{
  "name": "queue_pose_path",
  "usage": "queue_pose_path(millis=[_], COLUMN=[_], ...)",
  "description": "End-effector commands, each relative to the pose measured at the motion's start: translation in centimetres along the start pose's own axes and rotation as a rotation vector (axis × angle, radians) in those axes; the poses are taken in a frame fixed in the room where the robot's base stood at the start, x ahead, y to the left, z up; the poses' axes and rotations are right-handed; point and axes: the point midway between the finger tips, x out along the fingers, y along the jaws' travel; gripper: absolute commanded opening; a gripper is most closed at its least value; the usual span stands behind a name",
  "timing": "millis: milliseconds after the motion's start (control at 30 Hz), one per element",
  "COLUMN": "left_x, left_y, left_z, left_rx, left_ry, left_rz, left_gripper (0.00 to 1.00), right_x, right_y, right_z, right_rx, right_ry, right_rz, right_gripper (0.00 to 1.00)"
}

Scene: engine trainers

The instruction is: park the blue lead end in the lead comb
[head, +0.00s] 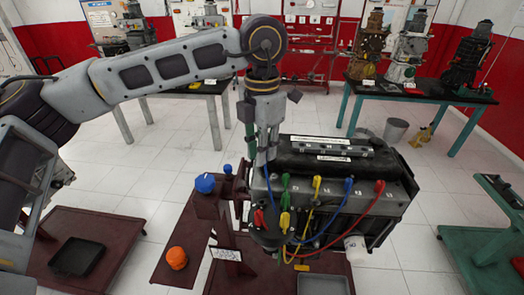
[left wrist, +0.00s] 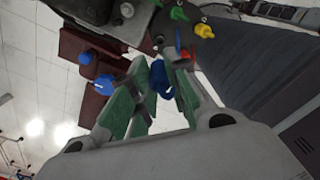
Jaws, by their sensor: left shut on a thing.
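My left gripper (head: 263,160) points down at the left end of the black engine (head: 340,185). In the left wrist view, its green-padded fingers (left wrist: 158,92) are closed around a blue lead end (left wrist: 159,78). A thin blue lead (head: 268,176) hangs below the fingers in the head view. Another blue boot (head: 348,185) sits on the engine's front row. A slotted grey bar (head: 328,149) with white labels lies on top of the engine; I cannot tell whether it is the lead comb. My right gripper is not in view.
Green (head: 285,181), yellow (head: 317,183) and red (head: 380,187) boots stand close along the engine, with loose wires looping in front. A blue cap (head: 205,183) and an orange knob (head: 177,258) are to the left. Tables with other engines stand behind; white floor lies between.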

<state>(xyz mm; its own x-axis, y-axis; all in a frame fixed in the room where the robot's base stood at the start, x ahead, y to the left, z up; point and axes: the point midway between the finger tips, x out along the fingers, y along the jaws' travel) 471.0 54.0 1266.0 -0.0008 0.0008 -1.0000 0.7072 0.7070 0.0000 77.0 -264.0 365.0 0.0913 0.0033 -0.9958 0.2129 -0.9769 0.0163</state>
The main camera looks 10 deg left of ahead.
Motion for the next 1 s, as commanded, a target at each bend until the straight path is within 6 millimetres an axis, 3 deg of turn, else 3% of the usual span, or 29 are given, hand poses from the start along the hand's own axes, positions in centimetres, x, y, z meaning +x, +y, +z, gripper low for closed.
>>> queue_pose_path(millis=[1000], left_x=[-4.7], left_y=[0.0], left_z=[0.0], left_rx=[0.000], left_ry=[-0.002], left_rz=[0.000], left_gripper=[0.01], right_x=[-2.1], right_y=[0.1], right_z=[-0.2], right_rx=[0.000], right_ry=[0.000], right_rz=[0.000], right_gripper=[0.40])
